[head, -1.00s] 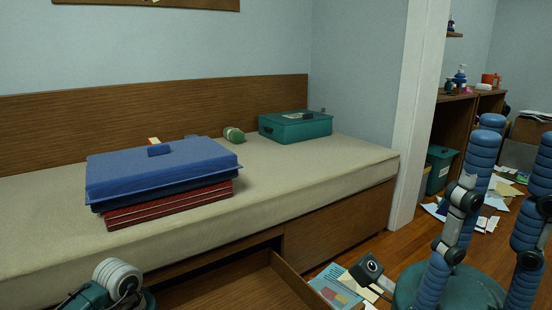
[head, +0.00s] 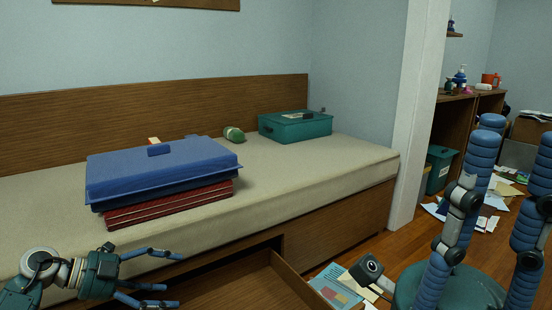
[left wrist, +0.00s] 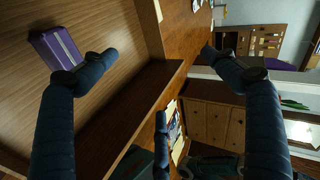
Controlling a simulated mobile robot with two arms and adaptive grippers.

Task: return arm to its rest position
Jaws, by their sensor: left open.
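My left gripper (head: 170,280) reaches in from the lower left of the head view. Its blue fingers are spread and empty, over the open bed drawer (head: 278,285). In the left wrist view, its blue fingers (left wrist: 160,75) stand wide apart with nothing between them. A purple box (left wrist: 58,48) shows in that view beyond one finger, apparently lying on the drawer's wooden floor. My right gripper (head: 515,135) points upward at the right of the head view, its blue segmented fingers apart and empty.
Papers (head: 335,285) lie on the floor beside the drawer. A teal bin (head: 440,168) stands farther right.

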